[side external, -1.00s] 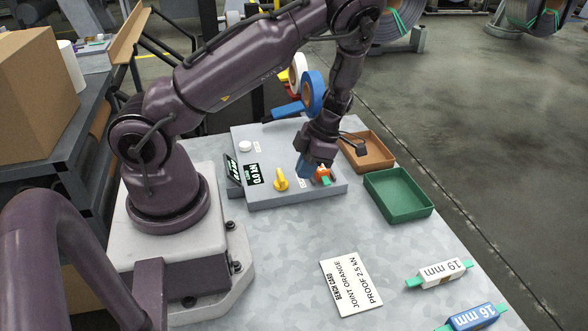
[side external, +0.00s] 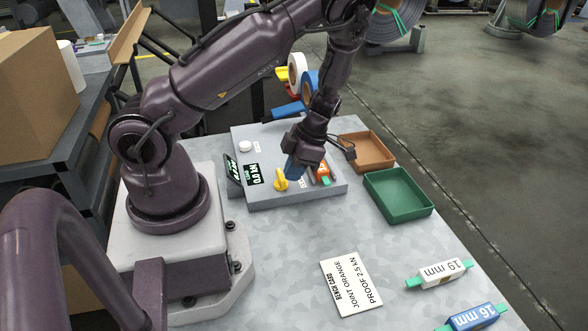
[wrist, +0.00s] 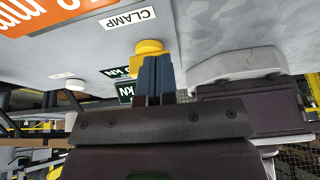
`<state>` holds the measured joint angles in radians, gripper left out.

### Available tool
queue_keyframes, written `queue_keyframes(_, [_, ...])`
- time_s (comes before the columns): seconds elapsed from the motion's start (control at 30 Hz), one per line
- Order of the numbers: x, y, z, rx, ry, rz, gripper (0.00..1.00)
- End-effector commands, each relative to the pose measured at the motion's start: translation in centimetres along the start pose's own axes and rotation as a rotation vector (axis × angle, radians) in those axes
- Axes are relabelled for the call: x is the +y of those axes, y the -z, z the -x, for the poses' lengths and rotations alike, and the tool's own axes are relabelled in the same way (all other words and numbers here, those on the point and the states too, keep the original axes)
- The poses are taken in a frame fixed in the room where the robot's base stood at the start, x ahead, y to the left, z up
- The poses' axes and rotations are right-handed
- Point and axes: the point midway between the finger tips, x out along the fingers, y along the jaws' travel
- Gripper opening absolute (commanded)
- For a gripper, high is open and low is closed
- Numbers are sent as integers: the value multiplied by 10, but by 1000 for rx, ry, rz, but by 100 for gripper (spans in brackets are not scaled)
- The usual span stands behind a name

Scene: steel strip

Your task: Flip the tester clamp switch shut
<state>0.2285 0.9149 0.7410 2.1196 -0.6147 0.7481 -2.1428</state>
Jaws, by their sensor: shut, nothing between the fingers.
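The yellow clamp switch (side external: 281,182) stands on the grey tester box (side external: 262,203), with its handle upright in the side view. My gripper (side external: 292,172) is shut and empty, its blue fingertips right beside the switch. In the wrist view, the yellow switch (wrist: 149,47) is just beyond the shut blue fingers (wrist: 157,72), close to the CLAMP label (wrist: 128,17). I cannot tell whether the fingers touch it.
The tester has a lit display (side external: 255,174) and a white button (side external: 245,146). A brown tray (side external: 388,164) and a green tray (side external: 414,214) stand to the right. A bench card (side external: 350,285) and two labelled pieces lie in front. The table's middle is clear.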

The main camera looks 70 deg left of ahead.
Motion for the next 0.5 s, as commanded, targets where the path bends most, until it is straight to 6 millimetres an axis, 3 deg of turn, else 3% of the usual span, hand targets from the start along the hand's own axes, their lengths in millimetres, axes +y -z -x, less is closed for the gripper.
queue_keyframes(0.5, [-3, 1, 0, -1, -33, -83, 0])
